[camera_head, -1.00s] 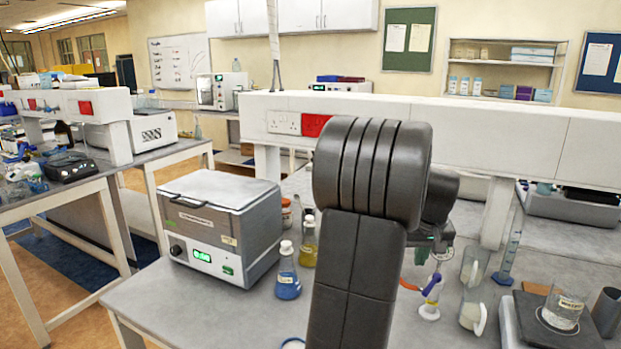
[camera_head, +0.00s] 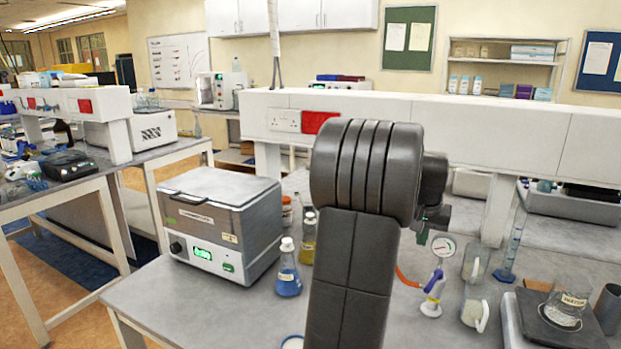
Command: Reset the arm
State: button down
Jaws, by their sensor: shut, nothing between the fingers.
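My dark grey arm (camera_head: 365,180) rises in the front middle of the view, bent at its large ribbed joint. My gripper (camera_head: 423,236) shows only in part, just right of that joint, as a small dark end pointing down over the bench. It is shut and empty. The rest of it is hidden behind the arm.
A white shelf (camera_head: 420,120) runs behind.

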jog(key=shift+s+r, duration=0.15)
jog(key=shift+r, duration=0.25)
